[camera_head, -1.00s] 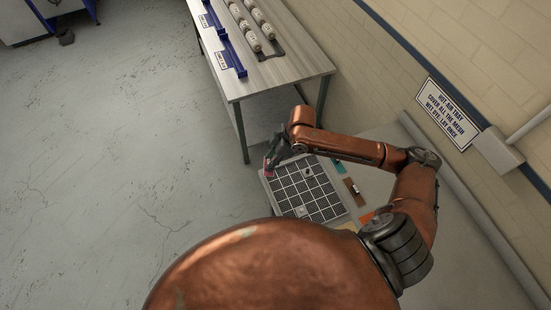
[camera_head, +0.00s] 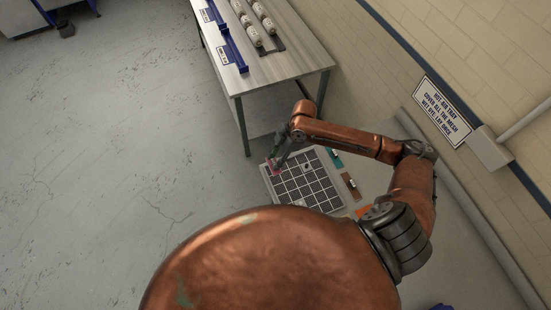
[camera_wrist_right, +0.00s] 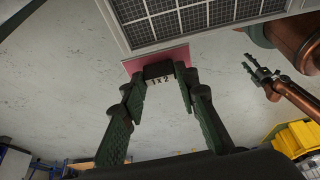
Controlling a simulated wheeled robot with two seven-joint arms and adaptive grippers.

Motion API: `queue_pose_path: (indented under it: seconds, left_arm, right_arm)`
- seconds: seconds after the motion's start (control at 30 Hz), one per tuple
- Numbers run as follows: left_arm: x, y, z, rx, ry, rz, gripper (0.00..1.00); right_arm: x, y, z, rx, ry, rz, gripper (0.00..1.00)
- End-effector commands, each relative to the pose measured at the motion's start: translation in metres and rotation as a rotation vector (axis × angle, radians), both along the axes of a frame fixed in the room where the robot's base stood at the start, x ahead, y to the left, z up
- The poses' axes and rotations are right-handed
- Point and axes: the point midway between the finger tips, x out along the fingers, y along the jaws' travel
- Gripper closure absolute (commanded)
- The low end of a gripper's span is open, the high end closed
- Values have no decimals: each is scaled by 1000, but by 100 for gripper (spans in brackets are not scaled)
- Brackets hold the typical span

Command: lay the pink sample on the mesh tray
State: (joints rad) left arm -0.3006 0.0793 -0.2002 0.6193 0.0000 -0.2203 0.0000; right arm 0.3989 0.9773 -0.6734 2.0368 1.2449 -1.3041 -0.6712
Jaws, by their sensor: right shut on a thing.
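The mesh tray (camera_head: 338,183) is a pale-rimmed frame with a dark grid, lying beyond my body. It also shows at the top of the right wrist view (camera_wrist_right: 122,38). My right gripper (camera_head: 276,162) is at the tray's upper-left corner. In the right wrist view my right gripper (camera_wrist_right: 160,85) is shut on the dark block marked "1 x 2" of the pink sample (camera_wrist_right: 178,55). The pink sample (camera_head: 273,171) shows partly beneath the fingers, at the tray's edge; contact is unclear. My left gripper (camera_wrist_right: 252,68) hangs with its fingers apart, away from the tray.
Teal (camera_head: 335,158), brown (camera_head: 350,187) and orange (camera_head: 363,212) samples lie along the tray's right side. A bench (camera_head: 280,72) with rollers and blue holders stands behind. The wall with a sign (camera_head: 441,110) is at right. Open floor is at left.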

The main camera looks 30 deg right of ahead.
Motion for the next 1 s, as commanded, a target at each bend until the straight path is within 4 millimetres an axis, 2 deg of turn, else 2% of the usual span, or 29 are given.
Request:
queue_pose_path:
  seconds: [0.03,0.7,1.0]
  left_arm:
    - [1,0,7,0,-1,0,60]
    - [1,1,-16,1,-2,0,60]
    - [1,1,-18,1,-2,0,60]
  right_arm:
    - [-1,0,3,1,0,-1,94]
    - [0,-1,-62,0,0,-2,94]
    - [0,0,-73,1,-2,-1,94]
